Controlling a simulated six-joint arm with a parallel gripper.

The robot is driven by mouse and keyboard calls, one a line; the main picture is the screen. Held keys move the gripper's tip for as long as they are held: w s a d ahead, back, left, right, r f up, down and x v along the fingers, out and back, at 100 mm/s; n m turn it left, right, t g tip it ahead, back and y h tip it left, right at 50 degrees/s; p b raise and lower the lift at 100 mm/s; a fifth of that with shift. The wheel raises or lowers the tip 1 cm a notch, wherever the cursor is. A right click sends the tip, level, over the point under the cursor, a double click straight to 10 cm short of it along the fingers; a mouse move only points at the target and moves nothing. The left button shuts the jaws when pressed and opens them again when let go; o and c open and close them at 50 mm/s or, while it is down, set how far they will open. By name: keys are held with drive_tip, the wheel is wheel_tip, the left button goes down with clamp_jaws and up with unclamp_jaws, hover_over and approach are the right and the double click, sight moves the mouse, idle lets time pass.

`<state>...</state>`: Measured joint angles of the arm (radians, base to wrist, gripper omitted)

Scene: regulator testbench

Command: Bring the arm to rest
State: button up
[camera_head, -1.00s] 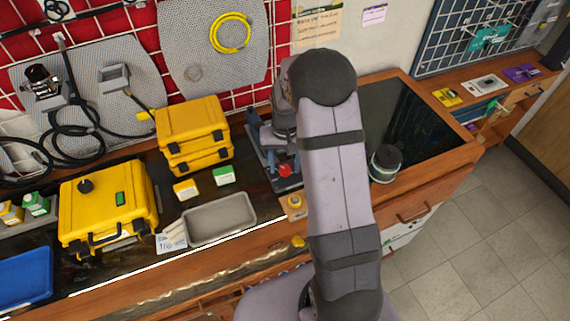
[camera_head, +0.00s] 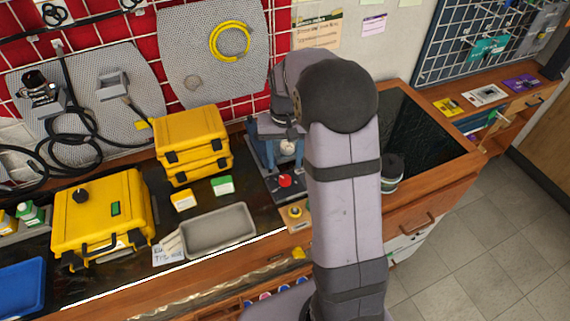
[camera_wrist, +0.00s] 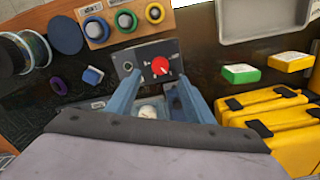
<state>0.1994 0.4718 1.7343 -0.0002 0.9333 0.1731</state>
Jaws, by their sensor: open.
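My arm rises from the bottom of the head view, right of its middle, and folds at a dark joint. In the wrist view a lavender part of my arm with a dark band fills the bottom edge.
Yellow cases (camera_head: 192,136), a large yellow case (camera_head: 100,215) and a grey tray (camera_head: 218,230) stand left of the fixture. A round jar (camera_head: 392,172) is close right of my arm. A button block (camera_head: 295,216) sits at the front edge. Floor (camera_head: 480,240) is clear right.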

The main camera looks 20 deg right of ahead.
idle(0.4)
drive_tip(key=shift+w+d+f+n, duration=0.1)
drive_tip(key=shift+w+f+n, duration=0.15)
drive_tip(key=shift+n, duration=0.15)
drive_tip(key=shift+n+g, duration=0.3)
drive_tip(key=s+f, duration=0.2)
drive_tip(key=s, duration=0.1)
drive_tip(key=s+a+f, duration=0.1)
drive_tip(key=s+f, duration=0.1)
drive_tip(key=shift+s, duration=0.2)
drive_tip(key=shift+n+g, duration=0.3)
drive_tip(key=shift+g, duration=0.1)
drive_tip(key=s, duration=0.2)
drive_tip(key=s+a, duration=0.1)
drive_tip(key=s, duration=0.1)
drive_tip(key=s+a+f, duration=0.1)
drive_tip(key=s, duration=0.2)
drive_tip(key=s+a+r+n+t, duration=0.1)
drive_tip(key=s+a+r+n, duration=0.1)
drive_tip(key=s+a+r, duration=0.3)
drive_tip(key=shift+s+a, duration=0.35)
drive_tip(key=shift+s, duration=1.35)
